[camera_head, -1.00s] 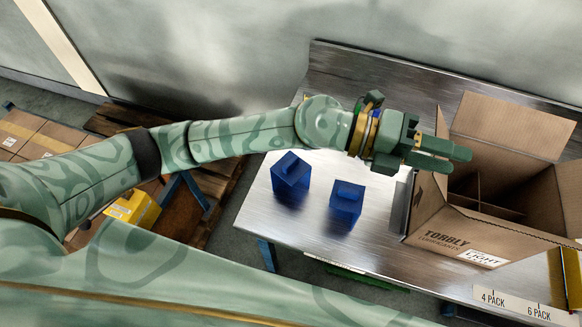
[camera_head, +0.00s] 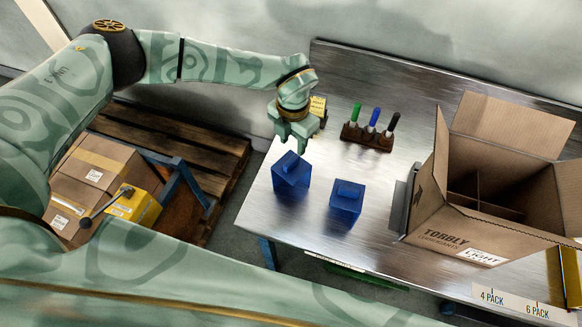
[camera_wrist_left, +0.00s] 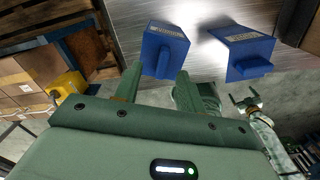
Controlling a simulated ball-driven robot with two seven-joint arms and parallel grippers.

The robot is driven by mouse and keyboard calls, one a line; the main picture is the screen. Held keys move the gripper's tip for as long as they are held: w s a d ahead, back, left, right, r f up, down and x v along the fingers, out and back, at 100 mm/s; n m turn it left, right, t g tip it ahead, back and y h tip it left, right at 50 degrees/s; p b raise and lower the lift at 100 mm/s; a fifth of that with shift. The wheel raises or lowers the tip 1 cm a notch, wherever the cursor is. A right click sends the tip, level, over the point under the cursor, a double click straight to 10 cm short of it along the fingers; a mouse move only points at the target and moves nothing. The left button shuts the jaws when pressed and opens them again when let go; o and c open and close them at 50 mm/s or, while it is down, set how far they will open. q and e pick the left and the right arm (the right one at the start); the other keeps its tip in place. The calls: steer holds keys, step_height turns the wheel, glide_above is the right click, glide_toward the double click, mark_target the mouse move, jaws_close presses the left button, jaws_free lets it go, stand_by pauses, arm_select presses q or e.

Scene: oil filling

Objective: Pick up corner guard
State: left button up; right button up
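My left gripper (camera_head: 293,138) points down over the table's left end, just above and behind the left blue container (camera_head: 291,173). In the left wrist view its two fingers (camera_wrist_left: 156,86) are apart and empty, with that container (camera_wrist_left: 163,50) just beyond them. A second blue container (camera_head: 346,199) stands to the right. I cannot tell for certain which thing is the corner guard. A thin grey upright piece (camera_head: 400,200) stands against the left side of the carton. My right gripper (camera_wrist_left: 245,100) shows small in the left wrist view, its fingers apart.
An open cardboard carton (camera_head: 430,218) with dividers stands on the metal table (camera_head: 290,225). A rack (camera_head: 367,138) with green, blue and black markers is at the back.

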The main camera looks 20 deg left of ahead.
mark_target(294, 158)
arm_select(q)
steer(key=f, duration=0.6)
steer(key=shift+s+d, duration=0.25)
jaws_close()
